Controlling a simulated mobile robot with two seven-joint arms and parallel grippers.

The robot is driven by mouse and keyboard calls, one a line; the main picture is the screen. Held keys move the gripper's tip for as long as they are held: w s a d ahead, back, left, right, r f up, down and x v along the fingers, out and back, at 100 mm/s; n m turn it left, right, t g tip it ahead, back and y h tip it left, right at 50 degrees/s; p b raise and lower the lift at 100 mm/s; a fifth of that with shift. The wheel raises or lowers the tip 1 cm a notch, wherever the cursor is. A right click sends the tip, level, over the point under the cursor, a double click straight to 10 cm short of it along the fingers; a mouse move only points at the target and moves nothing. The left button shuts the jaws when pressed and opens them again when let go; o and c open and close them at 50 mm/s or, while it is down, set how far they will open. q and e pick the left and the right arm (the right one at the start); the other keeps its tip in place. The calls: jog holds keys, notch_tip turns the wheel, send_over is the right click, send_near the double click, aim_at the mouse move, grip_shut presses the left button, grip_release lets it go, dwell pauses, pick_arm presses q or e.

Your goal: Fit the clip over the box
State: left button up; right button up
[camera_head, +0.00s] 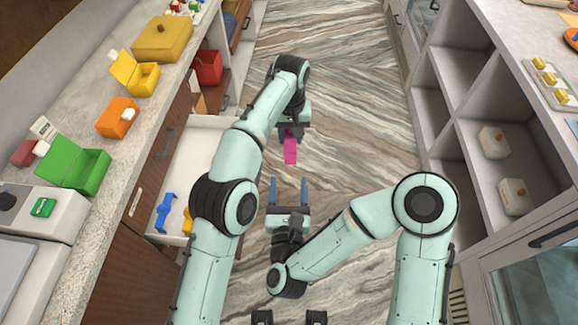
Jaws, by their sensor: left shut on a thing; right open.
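My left gripper (290,136) is over the floor in the upper middle, shut on a magenta piece (291,153) that hangs out toward the picture's bottom. I cannot tell whether this piece is the clip. My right gripper (288,183) is open and empty below it, its two fingers apart and pointing up the picture toward the magenta piece without touching it. On the left counter are a lidded yellow box (163,38), a smaller open yellow box (135,74), an orange box (118,117) and an open green box (75,165). Which box is meant is unclear.
An open drawer (196,160) beside the left counter holds a blue item (165,211) and a yellow item (187,221). A red container (208,68) sits in another drawer. Shelves (470,130) stand at right. The marbled floor (350,80) between is clear.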

aim_at(289, 153)
jog(key=w, duration=1)
jog(key=shift+w, duration=0.3)
jog(key=shift+c, duration=0.3)
jog(key=c, duration=1)
pick_arm(q)
jog(key=o, duration=1.1)
